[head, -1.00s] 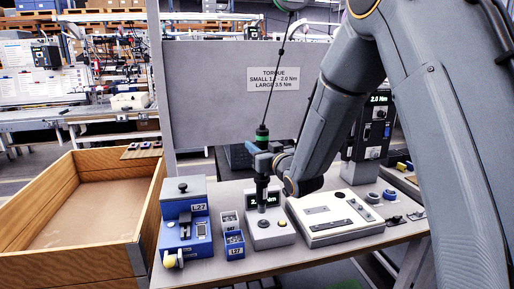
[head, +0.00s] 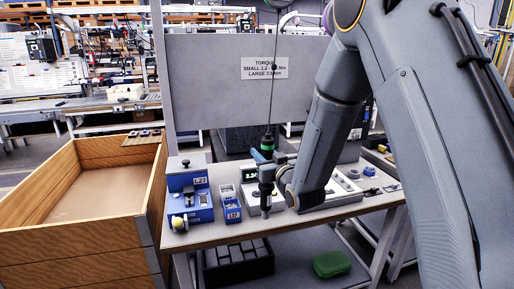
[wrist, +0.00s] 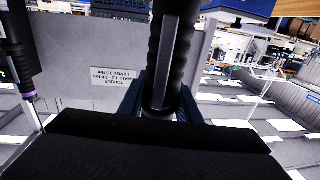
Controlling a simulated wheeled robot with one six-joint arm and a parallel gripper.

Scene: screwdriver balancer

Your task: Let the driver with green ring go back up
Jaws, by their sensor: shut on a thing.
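The driver with the green ring (head: 267,151) hangs upright on its cable in the head view. My gripper (head: 270,172) is shut around its body. The driver's lower end is in front of the tester with the lit display (head: 251,175), near the bench's front edge. I cannot tell its exact height over the bench. In the wrist view the driver's dark ribbed body (wrist: 172,60) stands between my blue fingers (wrist: 160,100). A second driver with a purple ring (wrist: 22,97) hangs at the left of the wrist view.
A wooden crate (head: 75,235) is at the left. A grey panel with a torque sign (head: 264,68) rises behind. A green case (head: 331,264) lies on the lower shelf.

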